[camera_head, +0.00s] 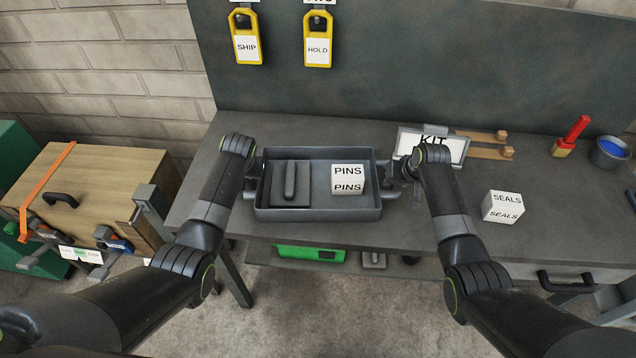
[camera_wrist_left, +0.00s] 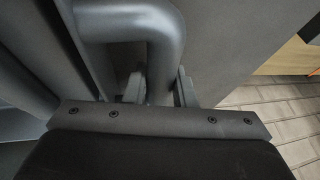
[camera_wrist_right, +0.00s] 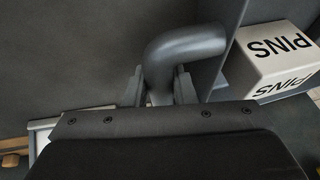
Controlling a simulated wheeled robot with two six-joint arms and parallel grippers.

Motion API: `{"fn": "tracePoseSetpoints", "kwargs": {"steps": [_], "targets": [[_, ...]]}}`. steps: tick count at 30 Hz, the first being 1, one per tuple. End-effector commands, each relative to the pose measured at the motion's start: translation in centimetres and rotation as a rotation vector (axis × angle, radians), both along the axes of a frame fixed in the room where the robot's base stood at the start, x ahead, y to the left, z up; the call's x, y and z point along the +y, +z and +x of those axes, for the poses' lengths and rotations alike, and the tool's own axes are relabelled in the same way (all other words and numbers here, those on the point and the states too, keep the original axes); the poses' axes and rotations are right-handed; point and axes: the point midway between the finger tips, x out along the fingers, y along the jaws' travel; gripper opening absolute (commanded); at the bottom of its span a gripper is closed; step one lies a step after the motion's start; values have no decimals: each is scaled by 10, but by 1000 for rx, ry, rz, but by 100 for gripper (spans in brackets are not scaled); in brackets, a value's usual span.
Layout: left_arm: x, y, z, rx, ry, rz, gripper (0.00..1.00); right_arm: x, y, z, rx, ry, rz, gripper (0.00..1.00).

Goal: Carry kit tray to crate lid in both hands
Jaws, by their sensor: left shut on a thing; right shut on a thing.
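The kit tray (camera_head: 318,212) is a dark grey open tray at the front edge of the workbench in the head view. It holds a white PINS box (camera_head: 348,179) and a dark block with a raised grip (camera_head: 290,184). My left gripper (camera_head: 250,184) is shut on the tray's left handle, which shows as a thick bent bar (camera_wrist_left: 160,50) in the left wrist view. My right gripper (camera_head: 397,180) is shut on the right handle, also seen in the right wrist view (camera_wrist_right: 185,45). I cannot tell whether the tray touches the bench. The wooden crate lid (camera_head: 110,176) is at the left.
The workbench (camera_head: 420,230) carries a KIT sign (camera_head: 445,150), a white SEALS box (camera_head: 503,207), a red brush (camera_head: 572,135) and a blue-filled pot (camera_head: 609,151). Clamps (camera_head: 112,240) and an orange strap (camera_head: 45,190) sit on the crate. A floor gap separates bench and crate.

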Motion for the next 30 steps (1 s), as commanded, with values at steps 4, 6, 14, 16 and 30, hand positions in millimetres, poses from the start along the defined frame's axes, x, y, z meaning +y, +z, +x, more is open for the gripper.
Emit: {"fn": "tracePoseSetpoints", "kwargs": {"steps": [4, 6, 14, 16, 30], "targets": [[0, 0, 0, 0, 0, 0, 0, 0, 0, 0, 0, 0, 0, 0], [0, 0, 0, 1, 0, 0, 0, 0, 0, 0, 0, 0, 0, 0], [0, 2, 1, -3, -1, 0, 0, 0, 2, 1, -3, 0, 0, 0], [0, 4, 1, -3, -1, 0, 0, 0, 4, 1, -3, 0, 0, 0], [0, 34, 1, -3, -1, 0, 0, 0, 35, 1, -4, 0, 0, 0]]}}
